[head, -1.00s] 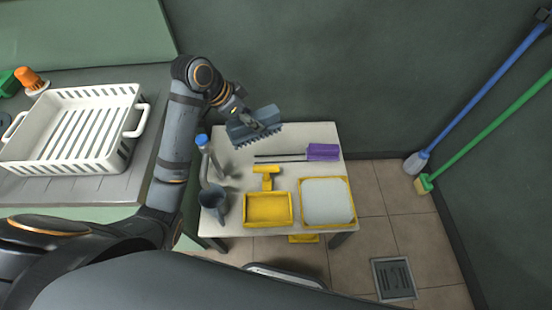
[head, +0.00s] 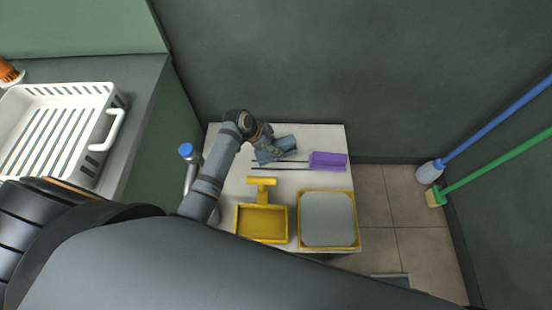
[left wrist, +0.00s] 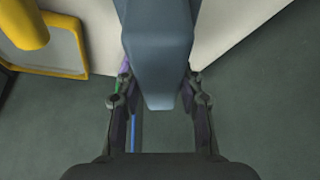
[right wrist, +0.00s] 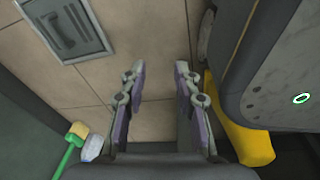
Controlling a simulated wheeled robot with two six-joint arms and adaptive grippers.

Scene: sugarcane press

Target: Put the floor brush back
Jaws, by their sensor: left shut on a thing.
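A blue-grey brush (head: 284,143) is over the back left part of the small white table in the head view. My left gripper (head: 266,143) is shut on it from above. In the left wrist view the brush's blue-grey body (left wrist: 158,45) sits between the two fingers (left wrist: 160,85). I cannot tell whether the brush touches the tabletop, and the arm hides part of it. My right gripper (right wrist: 160,75) shows only in the right wrist view, open and empty above the tiled floor.
Blue (head: 430,171) and green (head: 437,195) long-handled tools lean right. A white basket (head: 62,130) stands left.

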